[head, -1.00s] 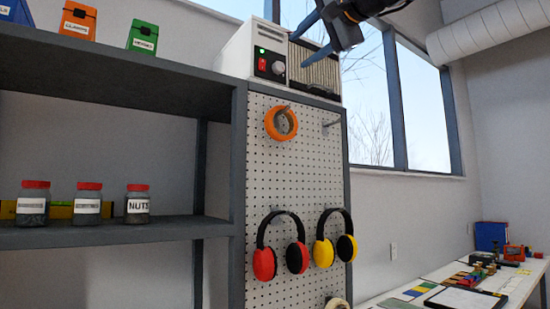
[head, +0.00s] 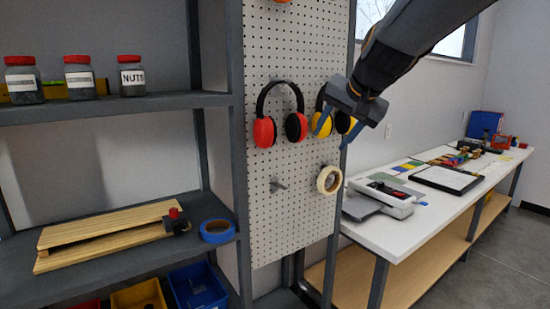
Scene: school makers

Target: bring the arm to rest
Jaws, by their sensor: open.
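My gripper (head: 335,134) is in the upper right middle of the head view, at the end of my arm, which comes in from the upper right. Its two blue fingers are apart, with nothing seen between them. It is in front of the pegboard's right edge and covers part of the yellow ear defenders (head: 324,118). Whether it touches them I cannot tell.
Red ear defenders (head: 281,116) and a cream tape roll (head: 329,180) hang on the pegboard (head: 300,222). Left are shelves with jars (head: 78,78), wooden boards (head: 105,232) and blue tape (head: 217,230). Right is a white bench (head: 400,238) with a laminator-like machine (head: 385,195).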

